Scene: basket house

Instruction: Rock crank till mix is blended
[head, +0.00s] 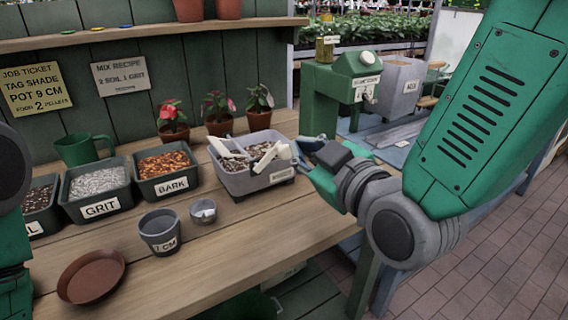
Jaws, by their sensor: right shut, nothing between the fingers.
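A grey mixing tub (245,183) with a label on its front stands on the bench, holding speckled brown mix (236,164). Cream-white paddle or crank parts (265,157) lie across its top, and a cream-white block sits at its right rim. I cannot tell which part is the crank's grip. My right gripper (309,162) is shut and empty just right of the tub, close to the cream-white block; whether they touch is unclear. Part of my left arm shows at the left edge, but its gripper is out of view.
Bins of grit (99,182) and bark (164,165), a green mug (83,149), a grey pot (160,232), a small metal cup (203,211) and a brown saucer (91,276) occupy the left bench. Potted flowers stand behind. A green dispenser (335,89) stands behind my right gripper. The front-right bench is clear.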

